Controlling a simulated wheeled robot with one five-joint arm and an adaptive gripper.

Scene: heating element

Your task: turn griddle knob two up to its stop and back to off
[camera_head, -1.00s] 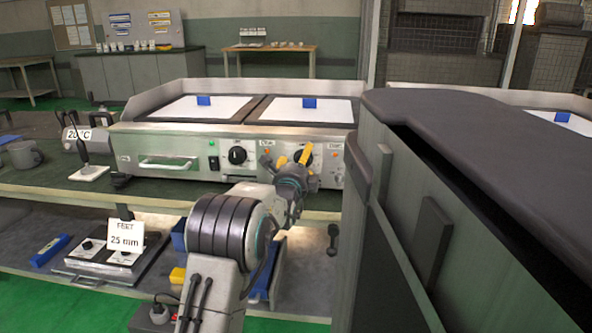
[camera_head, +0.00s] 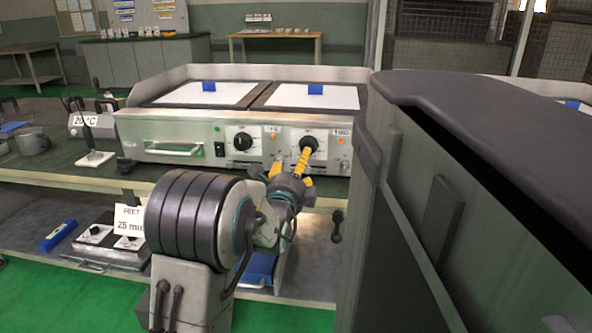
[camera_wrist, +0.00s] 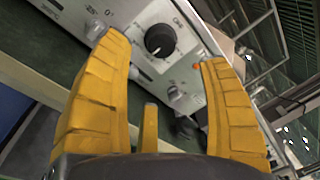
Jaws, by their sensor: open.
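The griddle (camera_head: 180,135) has a steel front panel with two large black knobs. The left knob (camera_head: 242,141) is clear of my arm. Knob two (camera_head: 310,143), on the right, shows just above my gripper's yellow fingers (camera_head: 290,163). In the wrist view a round black knob (camera_wrist: 160,40) with a light pointer mark, seemingly knob two, lies ahead between the open fingertips (camera_wrist: 160,50). A gap shows around it, and neither finger appears to touch it. My arm hides part of the panel's lower edge.
A dark, tall cabinet (camera_head: 440,200) stands close on the right. A shelf below holds a control box (camera_head: 108,243).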

